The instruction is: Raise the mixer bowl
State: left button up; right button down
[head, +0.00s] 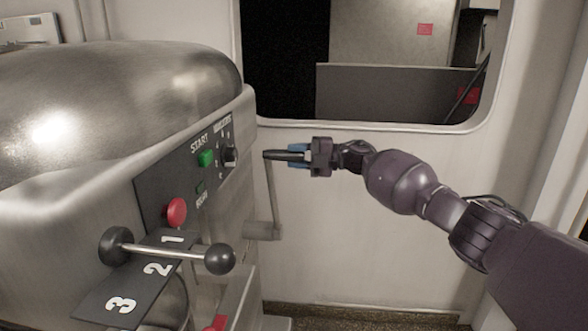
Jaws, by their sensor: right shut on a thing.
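The mixer (110,90) fills the left of the head view, a large metal body with a rounded, shiny top. A grey crank arm (271,195) stands upright at its right side, on a short shaft low on the body. A dark handle (270,155) sticks out at the top of the crank. My right gripper (290,156) comes in from the right and is shut on this crank handle. The mixer bowl cannot be made out; the lower part of the mixer is cut off by the picture's bottom edge. My left gripper is not in view.
The control panel has a green START button (205,158), a dark knob (231,155) and a red button (176,212). A gear lever with black balls (219,259) juts out above a plate marked 1, 2, 3. A pale wall (350,250) with a window opening stands behind.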

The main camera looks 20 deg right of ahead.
jog(key=shift+w+d+r, duration=0.15)
jog(key=shift+d+r, duration=0.05)
jog(key=shift+r, duration=0.3)
jog(key=c, duration=1.2)
grip_release()
jog(key=o, duration=0.4)
jog(key=shift+w, duration=0.25)
jog(key=shift+s+f, duration=0.1)
jog(key=shift+f, duration=0.15)
jog(key=shift+f, duration=0.1)
jog(key=shift+s+d, duration=0.15)
jog(key=shift+d, duration=0.2)
jog(key=v, duration=1)
